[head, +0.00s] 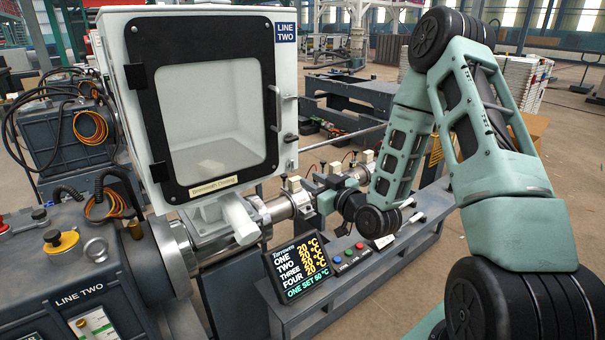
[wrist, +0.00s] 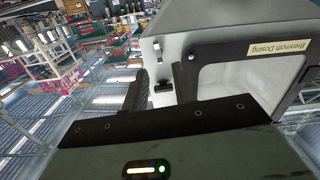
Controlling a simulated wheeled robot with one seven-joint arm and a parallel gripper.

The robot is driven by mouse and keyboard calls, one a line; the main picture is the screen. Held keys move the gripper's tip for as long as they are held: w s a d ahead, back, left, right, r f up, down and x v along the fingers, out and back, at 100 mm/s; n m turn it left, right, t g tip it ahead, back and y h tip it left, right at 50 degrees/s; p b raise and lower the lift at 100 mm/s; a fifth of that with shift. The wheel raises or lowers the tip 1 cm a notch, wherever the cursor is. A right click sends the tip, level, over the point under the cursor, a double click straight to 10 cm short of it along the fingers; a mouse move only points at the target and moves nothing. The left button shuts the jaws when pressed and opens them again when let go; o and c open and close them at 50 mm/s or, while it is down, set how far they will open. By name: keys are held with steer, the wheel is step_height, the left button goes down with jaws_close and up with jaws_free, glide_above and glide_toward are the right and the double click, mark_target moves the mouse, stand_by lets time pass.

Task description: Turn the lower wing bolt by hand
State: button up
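The lower wing bolt (head: 290,137) is a small dark piece on the right side of the white hopper housing (head: 120,60), low beside the black-framed door (head: 215,110). In the wrist view a dark piece that looks like this bolt (wrist: 163,87) shows beyond and between my two dark fingers. My gripper (wrist: 160,88) is open, with a gap between the fingers and nothing visibly held. In the head view my gripper (head: 319,178) is below and right of the bolt, apart from it, in front of the barrel. Its fingertips are hard to make out there.
The metal barrel (head: 280,207) with its clamps runs below the housing, close to my gripper. A temperature display (head: 301,268) stands on the bench in front.

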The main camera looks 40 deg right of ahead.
mark_target(293, 167)
steer(key=w+p, duration=0.1)
steer(key=w, duration=0.4)
steer(key=w+p, duration=0.1)
steer(key=w, duration=0.1)
steer(key=shift+w+r+p, duration=0.25)
steer(key=shift+w+p, duration=0.05)
steer(key=shift+w, duration=0.05)
steer(key=shift+w+f, duration=0.1)
steer(key=shift+b, duration=0.4)
jaws_close()
